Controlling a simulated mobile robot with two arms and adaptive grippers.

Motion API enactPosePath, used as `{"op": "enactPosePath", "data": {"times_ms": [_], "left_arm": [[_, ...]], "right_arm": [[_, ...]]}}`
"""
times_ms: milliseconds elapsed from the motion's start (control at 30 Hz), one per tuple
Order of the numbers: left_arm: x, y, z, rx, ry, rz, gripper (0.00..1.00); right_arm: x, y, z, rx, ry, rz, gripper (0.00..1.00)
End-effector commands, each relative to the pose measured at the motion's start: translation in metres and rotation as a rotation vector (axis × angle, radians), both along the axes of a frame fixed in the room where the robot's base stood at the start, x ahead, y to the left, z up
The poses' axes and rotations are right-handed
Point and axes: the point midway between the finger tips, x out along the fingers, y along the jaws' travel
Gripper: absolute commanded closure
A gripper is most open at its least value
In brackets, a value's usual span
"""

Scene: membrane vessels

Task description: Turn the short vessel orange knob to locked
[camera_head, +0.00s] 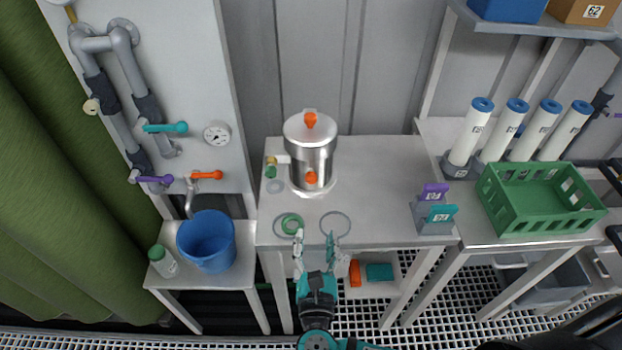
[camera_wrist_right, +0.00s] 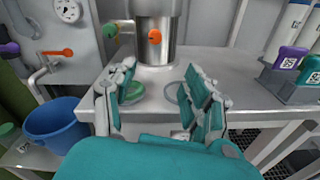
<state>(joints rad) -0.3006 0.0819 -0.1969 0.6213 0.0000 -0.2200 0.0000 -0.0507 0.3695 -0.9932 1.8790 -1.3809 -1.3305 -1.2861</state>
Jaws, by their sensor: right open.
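The short vessel (camera_head: 300,160) is a steel cylinder with a pale lid, standing upright on the grey table (camera_head: 375,185). An orange knob (camera_head: 311,178) sits low on its front, and it also shows in the right wrist view (camera_wrist_right: 154,37). Another orange knob (camera_head: 310,120) is on top of the lid. My right gripper (camera_head: 316,240) is open and empty at the table's front edge, in front of the vessel and apart from it. In the right wrist view its fingers (camera_wrist_right: 160,92) are spread, with the front knob above and between them. My left gripper is not in view.
A green ring (camera_head: 291,224) and a thin grey ring (camera_head: 335,224) lie near the table's front. A holder with purple and teal tags (camera_head: 435,222) stands at right. A blue bucket (camera_head: 206,242) is on the low left table. A green crate (camera_head: 540,200) is far right.

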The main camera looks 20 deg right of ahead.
Motion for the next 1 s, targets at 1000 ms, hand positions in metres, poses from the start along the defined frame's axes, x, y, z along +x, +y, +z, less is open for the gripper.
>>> {"op": "enactPosePath", "data": {"times_ms": [1000], "left_arm": [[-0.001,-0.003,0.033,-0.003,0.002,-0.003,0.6]], "right_arm": [[0.16,-0.04,0.005,-0.077,-0.021,0.028,0.49]]}}
